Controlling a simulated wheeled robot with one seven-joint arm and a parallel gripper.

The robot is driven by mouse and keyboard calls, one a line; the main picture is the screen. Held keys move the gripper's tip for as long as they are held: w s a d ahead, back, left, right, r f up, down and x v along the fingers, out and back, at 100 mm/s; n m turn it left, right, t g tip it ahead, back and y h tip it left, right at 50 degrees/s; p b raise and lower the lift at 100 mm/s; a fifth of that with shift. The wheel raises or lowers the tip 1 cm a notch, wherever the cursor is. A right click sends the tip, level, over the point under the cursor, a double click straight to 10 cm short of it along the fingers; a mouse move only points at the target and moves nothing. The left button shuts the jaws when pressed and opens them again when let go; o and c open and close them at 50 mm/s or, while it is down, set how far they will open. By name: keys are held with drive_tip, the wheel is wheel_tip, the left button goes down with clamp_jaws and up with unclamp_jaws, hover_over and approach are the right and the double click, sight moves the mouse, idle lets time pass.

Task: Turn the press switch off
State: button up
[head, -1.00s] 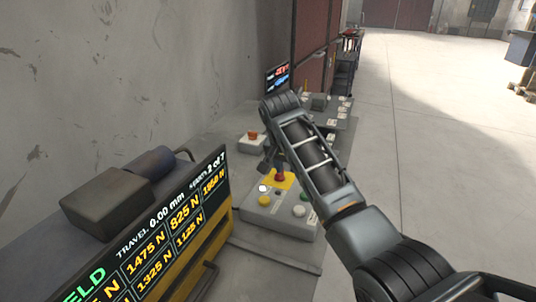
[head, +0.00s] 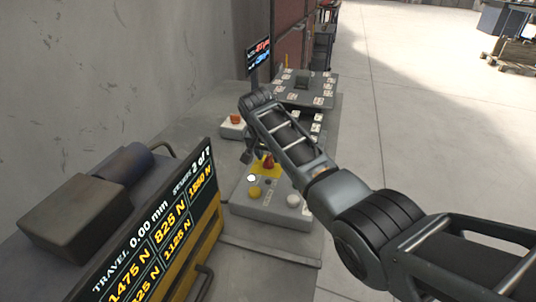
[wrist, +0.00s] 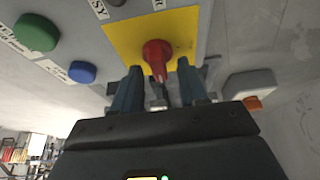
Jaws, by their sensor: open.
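The red switch lever (wrist: 157,55) stands on a yellow plate (wrist: 122,35) on a grey control box. In the head view the red switch (head: 268,162) is at the back of the control box (head: 268,213). My gripper (wrist: 157,76) points at the switch with its two dark blue fingers apart. The red lever shows between and just beyond the fingertips; I cannot tell whether either finger touches it. In the head view my gripper (head: 249,155) is small and close to the left of the switch, partly hidden by my arm.
The control box also carries a yellow button (head: 255,191), a white button (head: 293,200), a green button (wrist: 37,33) and a blue button (wrist: 82,72). A smaller box with an orange-red knob (head: 236,118) sits behind left. A display panel (head: 160,230) stands in front left.

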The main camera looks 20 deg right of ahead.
drive_tip(key=shift+f, duration=0.1)
drive_tip(key=shift+c, duration=0.3)
clamp_jaws()
